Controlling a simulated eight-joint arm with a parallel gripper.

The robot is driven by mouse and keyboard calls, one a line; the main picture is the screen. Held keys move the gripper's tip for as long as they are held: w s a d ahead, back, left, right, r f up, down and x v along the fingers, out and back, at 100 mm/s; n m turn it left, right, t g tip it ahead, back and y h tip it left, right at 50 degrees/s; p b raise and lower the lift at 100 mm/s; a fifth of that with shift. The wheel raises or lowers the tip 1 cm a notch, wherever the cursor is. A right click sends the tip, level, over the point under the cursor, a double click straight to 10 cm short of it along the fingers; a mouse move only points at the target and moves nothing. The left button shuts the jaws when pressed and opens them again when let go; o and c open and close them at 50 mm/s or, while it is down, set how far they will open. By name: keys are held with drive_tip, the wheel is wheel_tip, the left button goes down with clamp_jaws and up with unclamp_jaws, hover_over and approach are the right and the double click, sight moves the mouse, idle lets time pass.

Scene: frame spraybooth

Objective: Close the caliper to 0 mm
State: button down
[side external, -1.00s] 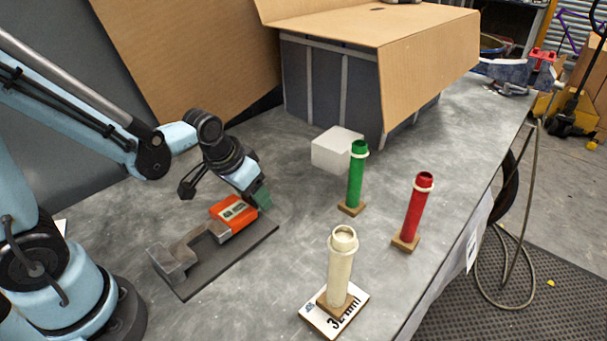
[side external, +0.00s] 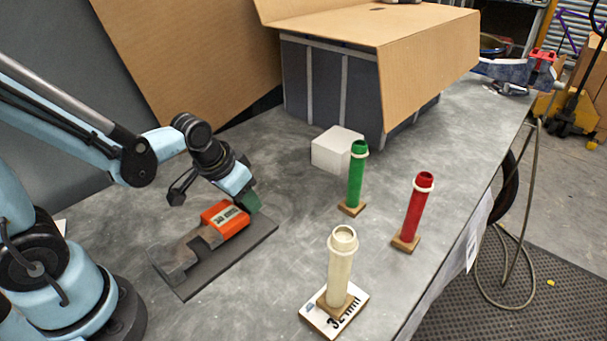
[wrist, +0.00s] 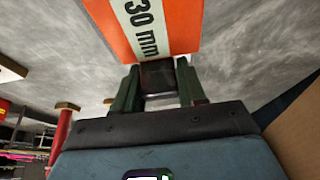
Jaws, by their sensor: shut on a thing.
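The caliper lies on a dark base plate (side external: 228,258) in the side view. Its orange slider (side external: 225,217) carries a pale label and a grey jaw. The fixed grey jaw (side external: 168,264) stands at the plate's left end, and a small gap seems to lie between the jaws. My gripper (side external: 250,203) is at the slider's right end. In the wrist view, the green fingers of my gripper (wrist: 158,92) are shut on the dark handle (wrist: 158,76) of the orange slider (wrist: 180,20). The label there reads "30 mm".
A white block (side external: 337,149), a green tube (side external: 356,178), a red tube (side external: 414,212) and a cream tube (side external: 341,268) stand to the right. The cream one is on a labelled card (side external: 318,319). A cardboard-topped booth (side external: 330,85) stands behind.

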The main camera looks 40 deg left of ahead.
drive_tip(key=shift+s, duration=1.6)
drive_tip(key=c, duration=0.7)
unclamp_jaws()
drive_tip(key=shift+v, duration=6.05)
drive_tip(key=shift+d, duration=0.1)
drive_tip(key=t, duration=0.3)
hover_over(234, 210)
drive_tip(key=shift+s+d+f, duration=0.3)
drive_tip(key=shift+s+f, duration=0.05)
drive_tip(key=shift+f, duration=0.3)
